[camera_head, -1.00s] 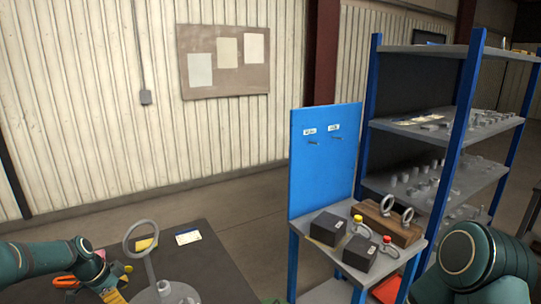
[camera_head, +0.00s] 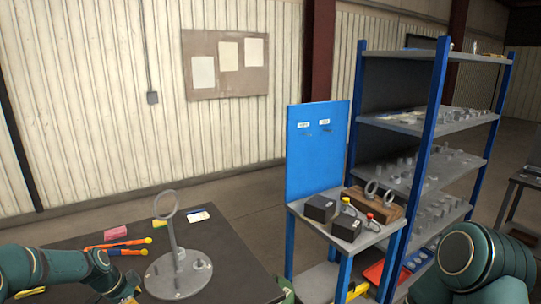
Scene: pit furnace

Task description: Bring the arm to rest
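My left arm (camera_head: 55,268) comes in low at the left over the dark table. Its gripper end (camera_head: 125,290) is at the bottom edge, next to the grey round base of a ring-topped stand; its fingers are too small and cut off to read. My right arm (camera_head: 470,260) shows as a bent green link at the bottom right; its gripper is out of view. The grey stand with a ring on top (camera_head: 178,255) stands upright on the table (camera_head: 240,262).
Orange tools with yellow tips (camera_head: 120,245), a pink block (camera_head: 115,233) and a card (camera_head: 196,215) lie on the table. A small blue-legged bench (camera_head: 345,235) holds black boxes (camera_head: 320,208) and a wooden block with rings (camera_head: 372,203). A blue shelf rack (camera_head: 436,118) stands behind it.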

